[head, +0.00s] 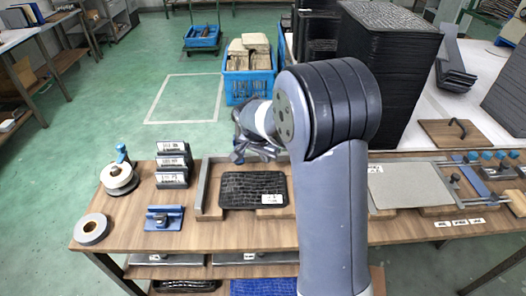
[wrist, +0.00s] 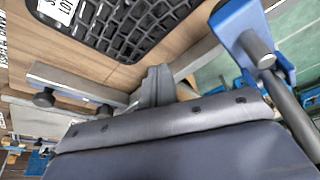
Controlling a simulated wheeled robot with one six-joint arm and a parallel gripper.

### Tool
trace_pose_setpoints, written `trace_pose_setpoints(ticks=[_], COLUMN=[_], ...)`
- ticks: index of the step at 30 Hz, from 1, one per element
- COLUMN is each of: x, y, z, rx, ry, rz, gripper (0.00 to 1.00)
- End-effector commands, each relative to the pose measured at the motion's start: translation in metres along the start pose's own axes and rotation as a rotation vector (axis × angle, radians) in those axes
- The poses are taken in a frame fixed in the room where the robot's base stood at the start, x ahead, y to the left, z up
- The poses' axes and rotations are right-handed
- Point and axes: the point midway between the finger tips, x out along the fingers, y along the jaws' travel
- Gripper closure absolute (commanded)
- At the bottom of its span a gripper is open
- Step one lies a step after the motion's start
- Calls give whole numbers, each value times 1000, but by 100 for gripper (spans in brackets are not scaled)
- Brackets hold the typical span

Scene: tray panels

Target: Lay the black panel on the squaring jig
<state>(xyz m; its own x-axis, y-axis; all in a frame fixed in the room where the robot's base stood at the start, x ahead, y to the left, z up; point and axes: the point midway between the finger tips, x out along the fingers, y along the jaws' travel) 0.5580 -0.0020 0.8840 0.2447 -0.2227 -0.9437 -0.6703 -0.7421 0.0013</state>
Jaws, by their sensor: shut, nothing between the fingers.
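The black panel (head: 250,186), with a crocodile-like grain and a white label, lies flat on the wooden bench left of my arm. A metal bar (head: 203,187) runs along its left side, a narrow gap away; this looks like the squaring jig's fence. The panel also shows in the wrist view (wrist: 128,28), cut off at the top. My gripper (head: 243,153) is just behind the panel, partly hidden by my arm. In the wrist view its fingers (wrist: 160,82) are together and empty, apart from the panel.
A grey plate (head: 409,186) lies right of my arm, beside rails and blue knobs. Black labelled blocks (head: 173,163), a blue tool (head: 164,217) and tape rolls (head: 93,229) stand at the left. A tall black stack (head: 388,70) and a blue crate (head: 248,84) are behind.

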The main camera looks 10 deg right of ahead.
Motion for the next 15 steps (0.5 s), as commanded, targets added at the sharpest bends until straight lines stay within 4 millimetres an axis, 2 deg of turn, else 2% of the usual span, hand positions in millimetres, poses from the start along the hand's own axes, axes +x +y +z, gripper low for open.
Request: trace_pose_setpoints(ticks=[3,6,15], x=[20,31,41], y=[1,0,0], z=[0,0,0], rx=[1,1,2], ry=[-2,-1,0], rz=[2,1,-1], gripper=[100,100,100])
